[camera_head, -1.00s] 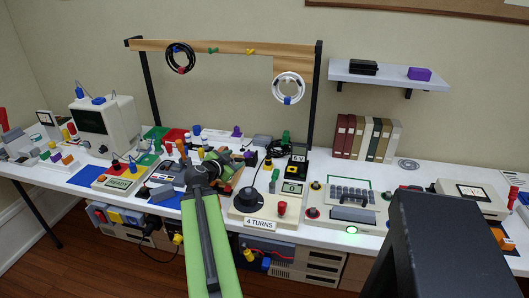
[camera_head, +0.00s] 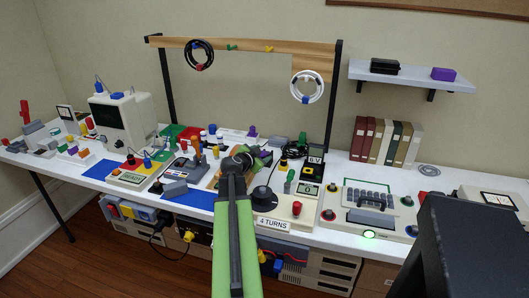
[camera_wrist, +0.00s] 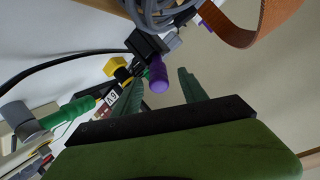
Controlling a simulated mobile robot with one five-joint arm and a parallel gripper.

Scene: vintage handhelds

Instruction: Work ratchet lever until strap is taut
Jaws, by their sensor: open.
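My gripper shows in the head view (camera_head: 235,165), over the middle of the white workbench (camera_head: 95,172), and in the wrist view (camera_wrist: 158,85), where its two dark green fingers stand apart. A rounded purple grip (camera_wrist: 157,76) appears between the fingers, in front of a dark block (camera_wrist: 148,45); I cannot tell how far away it is or whether this is the ratchet lever. A curved brown band (camera_wrist: 258,28), possibly the strap, loops at the wrist view's upper right. In the head view my gripper and arm hide much of this spot. Strap tension cannot be judged.
A box labelled 4 TURNS (camera_head: 273,223) with a black knob stands just right of my arm. A keyboard unit (camera_head: 370,205) is farther right. An orange-handled lever (camera_head: 195,147) stands to the left. A wooden rail (camera_head: 265,48) with hanging coils spans the back.

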